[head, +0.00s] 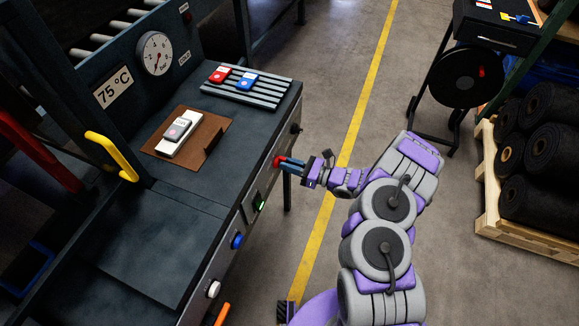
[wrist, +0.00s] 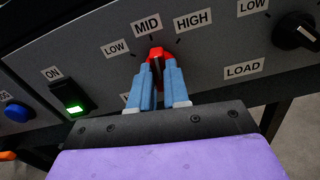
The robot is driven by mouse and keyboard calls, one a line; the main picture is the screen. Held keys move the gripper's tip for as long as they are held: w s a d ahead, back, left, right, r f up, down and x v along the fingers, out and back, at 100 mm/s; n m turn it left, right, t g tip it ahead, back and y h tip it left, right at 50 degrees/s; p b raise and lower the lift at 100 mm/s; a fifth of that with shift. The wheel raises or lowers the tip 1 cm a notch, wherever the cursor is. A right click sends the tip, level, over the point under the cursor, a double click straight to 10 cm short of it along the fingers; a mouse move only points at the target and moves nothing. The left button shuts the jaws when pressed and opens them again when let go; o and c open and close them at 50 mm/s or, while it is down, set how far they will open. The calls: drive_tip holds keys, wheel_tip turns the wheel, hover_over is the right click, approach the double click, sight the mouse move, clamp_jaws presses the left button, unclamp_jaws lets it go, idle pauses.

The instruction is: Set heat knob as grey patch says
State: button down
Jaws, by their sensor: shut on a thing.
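The red heat knob (wrist: 156,52) is on the grey front panel, under the labels LOW, MID (wrist: 147,25) and HIGH (wrist: 193,20). It points up, roughly toward MID; the fingers cover its lower part. My gripper (wrist: 157,72) is shut on it with blue fingers on both sides. In the head view my gripper (head: 290,163) reaches the red knob (head: 277,161) from the right. The grey patch (head: 178,129) lies on a white piece on the brown board (head: 216,128) on the press bed. Its marking is too small to read.
A black LOAD knob (wrist: 296,32) is right of the heat knob. A lit green ON switch (wrist: 71,95) and blue button (wrist: 16,112) are left. Red (head: 220,74) and blue (head: 247,81) patches lie on a slatted rack (head: 272,99). A gauge (head: 155,54) stands behind, near a 75 °C sign (head: 113,88).

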drive_tip(key=shift+f+n+b, duration=0.15)
drive_tip(key=shift+n+b, duration=0.15)
drive_tip(key=shift+n, duration=0.2)
drive_tip(key=c, duration=1.3)
unclamp_jaws()
drive_tip(key=shift+o, duration=1)
drive_tip(key=p+v, duration=0.3)
drive_tip(key=v, duration=1.4)
drive_tip(key=shift+d+p, duration=0.3)
drive_tip(key=shift+p, duration=0.05)
